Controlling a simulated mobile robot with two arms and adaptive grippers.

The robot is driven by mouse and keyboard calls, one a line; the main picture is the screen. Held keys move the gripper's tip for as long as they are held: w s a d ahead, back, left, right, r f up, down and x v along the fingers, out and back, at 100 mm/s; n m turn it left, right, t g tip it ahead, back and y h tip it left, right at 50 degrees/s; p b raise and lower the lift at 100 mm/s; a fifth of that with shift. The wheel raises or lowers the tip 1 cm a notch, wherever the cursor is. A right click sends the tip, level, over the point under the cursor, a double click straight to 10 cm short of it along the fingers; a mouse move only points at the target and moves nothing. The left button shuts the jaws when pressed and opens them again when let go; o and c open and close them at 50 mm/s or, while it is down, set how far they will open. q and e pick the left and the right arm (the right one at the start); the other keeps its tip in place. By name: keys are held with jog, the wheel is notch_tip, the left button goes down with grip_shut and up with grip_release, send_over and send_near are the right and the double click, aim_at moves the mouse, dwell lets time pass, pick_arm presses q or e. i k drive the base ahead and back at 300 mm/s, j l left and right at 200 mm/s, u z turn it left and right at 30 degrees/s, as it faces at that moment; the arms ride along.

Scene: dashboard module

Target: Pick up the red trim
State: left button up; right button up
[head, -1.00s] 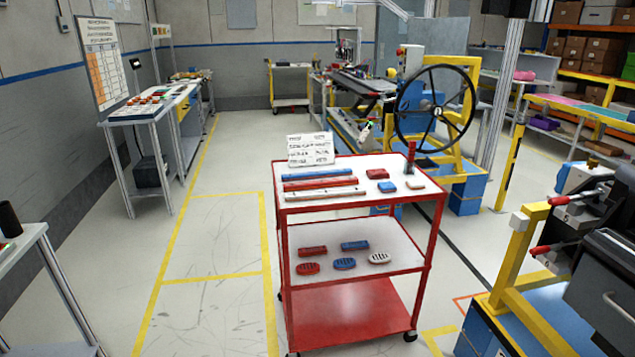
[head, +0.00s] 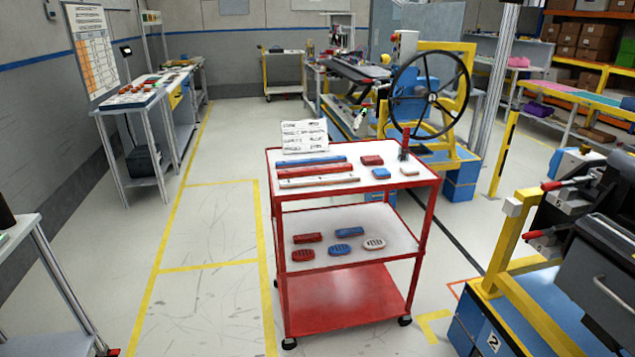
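A red trim (head: 313,171) strip lies on the top shelf of the red cart (head: 357,187). A blue strip (head: 311,161) lies just behind it and a whitish strip (head: 318,180) just in front. Small red, blue and whitish blocks lie to the right on the same shelf. The middle shelf holds a red bar (head: 307,238), a blue bar and several slotted oval pieces. Neither of my grippers shows in the head view.
A black steering wheel (head: 429,96) on a yellow frame is behind. A yellow-framed station (head: 515,240) is at right. Floor is clear left of the cart.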

aim_at(315, 171)
jog(key=z, duration=2.55)
jog(key=u, duration=2.55)
jog(key=i+l+u, duration=0.1)
jog(key=i, duration=0.35)
jog(key=i+l, duration=0.2)
jog(key=i, duration=0.2)
jog(key=i+l+u, duration=0.15)
jog(key=i, duration=0.3)
